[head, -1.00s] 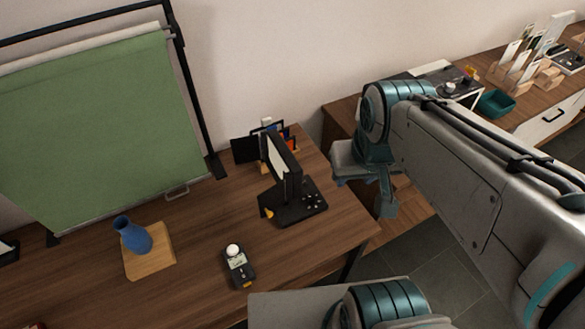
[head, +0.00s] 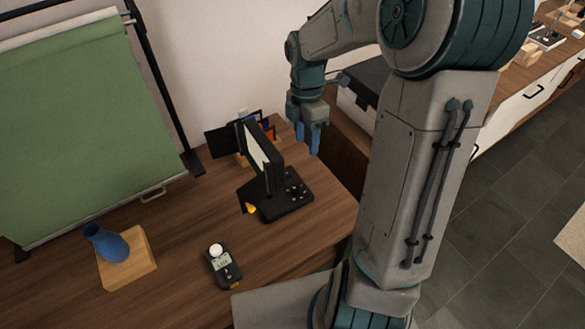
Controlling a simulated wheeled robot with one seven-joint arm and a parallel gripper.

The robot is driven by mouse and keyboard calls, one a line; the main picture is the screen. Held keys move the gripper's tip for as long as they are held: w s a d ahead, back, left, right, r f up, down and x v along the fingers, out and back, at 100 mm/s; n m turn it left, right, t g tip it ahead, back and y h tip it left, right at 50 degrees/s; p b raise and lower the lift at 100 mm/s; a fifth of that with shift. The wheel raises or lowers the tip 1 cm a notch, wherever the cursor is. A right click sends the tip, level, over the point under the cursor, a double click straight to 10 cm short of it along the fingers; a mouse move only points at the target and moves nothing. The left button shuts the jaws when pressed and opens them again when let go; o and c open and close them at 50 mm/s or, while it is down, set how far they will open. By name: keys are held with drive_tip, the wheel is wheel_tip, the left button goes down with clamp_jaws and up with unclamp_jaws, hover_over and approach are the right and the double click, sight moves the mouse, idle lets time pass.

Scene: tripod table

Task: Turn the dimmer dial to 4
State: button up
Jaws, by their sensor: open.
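A black panel lamp (head: 262,157) with a lit white face stands on a black control base (head: 287,204) near the table's right end. Several small knobs or buttons sit on the base; which is the dimmer dial and where it points are too small to tell. My gripper (head: 309,140) points down with its blue fingers open and empty. In the picture it shows above and to the right of the lamp, apart from the base.
A light meter (head: 223,268) with a white dome lies on the wooden table (head: 180,235) in front of the lamp. A green backdrop (head: 70,125) stands behind. Small dark cards (head: 222,143) stand behind the lamp.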

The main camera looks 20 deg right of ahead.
drive_tip(key=w+d+f+n+g+y+b, duration=0.1)
drive_tip(key=w+f+n+y, duration=0.1)
drive_tip(key=w+f+n, duration=0.35)
drive_tip(key=n, duration=0.2)
approach(296, 188)
drive_tip(key=x, duration=0.8)
drive_tip(key=shift+f, duration=0.25)
drive_tip(key=c, duration=1)
